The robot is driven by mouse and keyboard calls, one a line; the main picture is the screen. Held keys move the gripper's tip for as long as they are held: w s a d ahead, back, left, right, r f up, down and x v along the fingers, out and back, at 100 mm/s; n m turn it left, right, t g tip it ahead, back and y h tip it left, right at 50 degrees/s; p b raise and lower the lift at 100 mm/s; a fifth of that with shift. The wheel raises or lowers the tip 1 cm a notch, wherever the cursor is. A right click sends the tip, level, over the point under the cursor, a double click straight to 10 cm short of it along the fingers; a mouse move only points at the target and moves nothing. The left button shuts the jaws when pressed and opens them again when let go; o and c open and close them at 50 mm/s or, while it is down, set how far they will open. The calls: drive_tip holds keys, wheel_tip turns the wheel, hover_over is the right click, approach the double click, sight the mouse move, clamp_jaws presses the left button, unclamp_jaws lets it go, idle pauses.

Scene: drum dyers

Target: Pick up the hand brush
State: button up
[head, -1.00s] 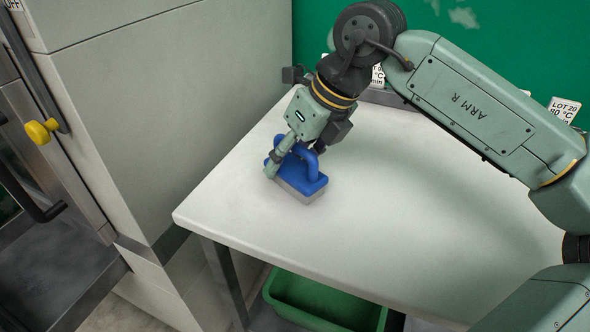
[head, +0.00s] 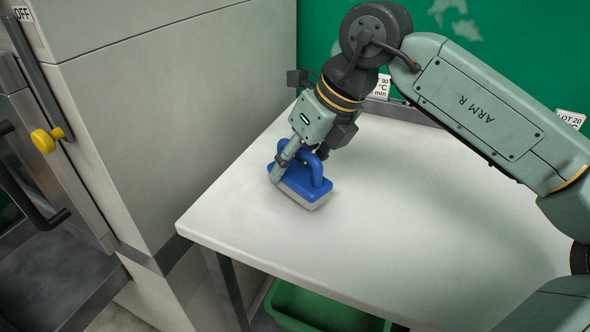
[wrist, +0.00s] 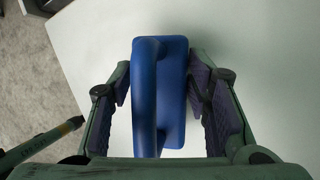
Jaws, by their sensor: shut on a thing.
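The hand brush (head: 302,186) has a blue body with a looped blue handle on top and a pale underside. It is at the left part of the white table (head: 400,225); I cannot tell whether it touches the top. My gripper (head: 298,166) reaches down over it from above and is shut on it. In the wrist view the brush (wrist: 174,92) lies between the two dark-padded fingers, with the handle loop facing the camera. The bristles are hidden from the wrist view.
A grey cabinet (head: 180,110) with a yellow knob (head: 46,140) stands left of the table. A green wall (head: 325,50) with hanging label cards is behind. A green bin (head: 320,310) sits under the table. The table's middle and right are clear.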

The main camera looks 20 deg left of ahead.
wheel_tip(320, 180, up, 2)
drive_tip(key=shift+r, duration=0.25)
drive_tip(key=s+d+r+b, duration=0.1)
drive_tip(key=s+d+b, duration=0.2)
drive_tip(key=s, duration=1.2)
drive_tip(key=shift+s+d+r, duration=0.15)
drive_tip(key=shift+s+d, duration=0.05)
drive_tip(key=shift+d, duration=0.6)
drive_tip(key=o, duration=0.7)
drive_tip(key=c, duration=0.3)
drive_tip(key=shift+c, duration=0.5)
